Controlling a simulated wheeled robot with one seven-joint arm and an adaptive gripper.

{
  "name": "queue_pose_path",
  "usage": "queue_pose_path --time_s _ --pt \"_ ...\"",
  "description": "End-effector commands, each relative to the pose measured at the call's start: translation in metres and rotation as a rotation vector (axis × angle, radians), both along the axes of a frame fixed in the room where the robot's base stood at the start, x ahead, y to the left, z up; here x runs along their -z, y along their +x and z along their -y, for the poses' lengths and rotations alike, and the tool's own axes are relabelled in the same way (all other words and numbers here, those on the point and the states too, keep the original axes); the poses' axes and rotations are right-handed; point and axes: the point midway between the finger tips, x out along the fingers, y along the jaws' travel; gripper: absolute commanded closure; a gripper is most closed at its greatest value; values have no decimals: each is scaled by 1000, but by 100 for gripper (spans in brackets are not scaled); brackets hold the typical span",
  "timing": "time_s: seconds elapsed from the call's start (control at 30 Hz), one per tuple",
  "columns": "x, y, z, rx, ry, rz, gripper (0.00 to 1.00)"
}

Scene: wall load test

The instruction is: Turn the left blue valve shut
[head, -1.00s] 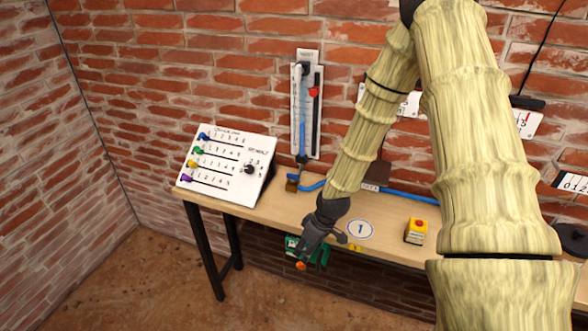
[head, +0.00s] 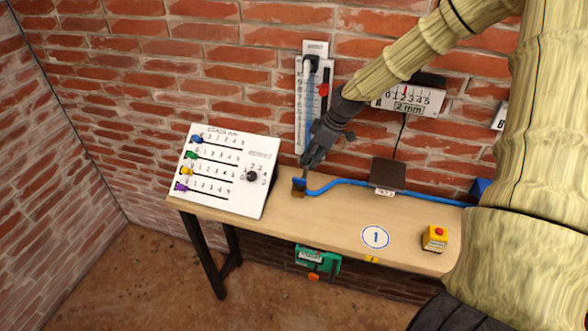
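The left blue valve (head: 299,183) is a small brass body with a blue top. It sits at the back of the wooden table (head: 330,228), below the blue-filled gauge tube, where the blue hose (head: 345,183) begins. My gripper (head: 311,158) is dark and points down just above the valve, in front of the gauge's lower part. I cannot tell whether its fingertips touch the blue top. The fingers are seen from the side, so their opening is unclear.
A white panel with coloured sliders (head: 225,168) stands left of the valve. The tall gauge (head: 325,90) is on the brick wall behind my gripper. A brown plate (head: 388,172) stands to the right over the hose.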

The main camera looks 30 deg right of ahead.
Motion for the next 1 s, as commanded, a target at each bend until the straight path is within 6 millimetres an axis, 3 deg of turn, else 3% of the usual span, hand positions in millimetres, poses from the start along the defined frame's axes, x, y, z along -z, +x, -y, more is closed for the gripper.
queue_pose_path --time_s 1.0 --pt "76 22 -17 6 1 -6 66"
